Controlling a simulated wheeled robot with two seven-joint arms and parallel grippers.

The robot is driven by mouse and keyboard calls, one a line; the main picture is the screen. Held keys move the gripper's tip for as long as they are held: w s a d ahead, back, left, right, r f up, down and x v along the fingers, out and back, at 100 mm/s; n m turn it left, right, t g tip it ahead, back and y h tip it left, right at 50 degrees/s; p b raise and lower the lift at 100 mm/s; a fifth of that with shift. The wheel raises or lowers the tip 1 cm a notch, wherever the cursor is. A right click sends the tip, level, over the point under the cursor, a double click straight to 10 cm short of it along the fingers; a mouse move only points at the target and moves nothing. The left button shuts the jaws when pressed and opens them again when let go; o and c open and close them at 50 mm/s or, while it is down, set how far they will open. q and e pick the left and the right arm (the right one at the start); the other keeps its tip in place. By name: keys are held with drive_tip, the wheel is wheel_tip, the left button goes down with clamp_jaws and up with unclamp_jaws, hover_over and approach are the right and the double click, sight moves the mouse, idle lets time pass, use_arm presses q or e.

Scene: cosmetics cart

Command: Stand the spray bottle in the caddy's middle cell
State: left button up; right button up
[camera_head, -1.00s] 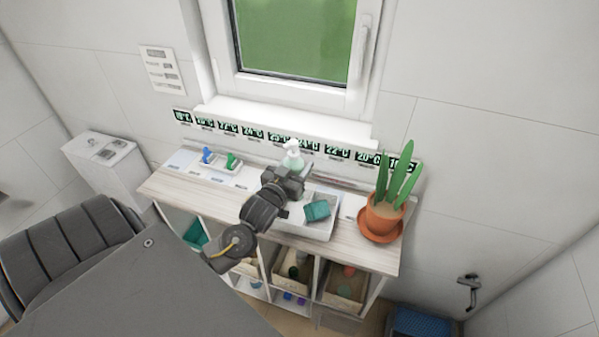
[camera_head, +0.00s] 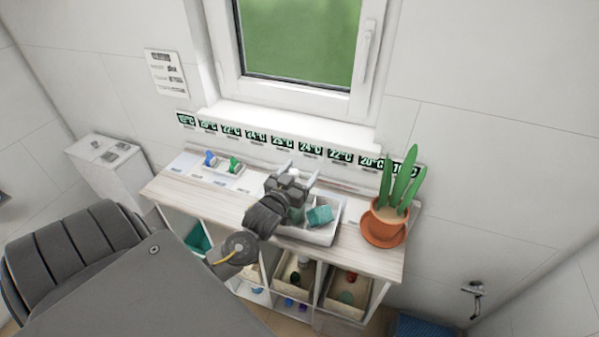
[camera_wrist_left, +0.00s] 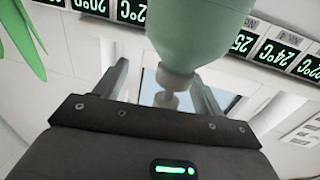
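The spray bottle is pale green with a whitish neck and cap. In the left wrist view the spray bottle (camera_wrist_left: 200,35) fills the top, neck pointing down the picture because that view is upside down. My left gripper (camera_head: 297,172) is open, with its fingers spread on either side of the bottle; in the left wrist view a gap shows between each finger and the neck. In the head view the gripper hides most of the bottle. My right gripper is not in view.
A teal block (camera_head: 320,215) lies in the white caddy. A potted plant (camera_head: 384,225) stands on the right end of the wooden cart top (camera_head: 215,200). A small holder with blue and green items (camera_head: 222,164) is at the left. Temperature labels line the back.

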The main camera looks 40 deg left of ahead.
use_arm(q)
drive_tip(key=shift+r, duration=0.2)
drive_tip(key=shift+s+d+r+b, duration=0.15)
drive_tip(key=shift+s+d+b, duration=0.35)
drive_tip(key=shift+s, duration=1.45)
drive_tip(key=shift+s+d+r+b, duration=0.2)
drive_tip(key=shift+s+b, duration=0.45)
drive_tip(key=shift+s, duration=1.35)
drive_tip(key=shift+s+d+r+b, duration=0.1)
drive_tip(key=shift+s+d+b, duration=0.4)
drive_tip(key=shift+s, duration=1.45)
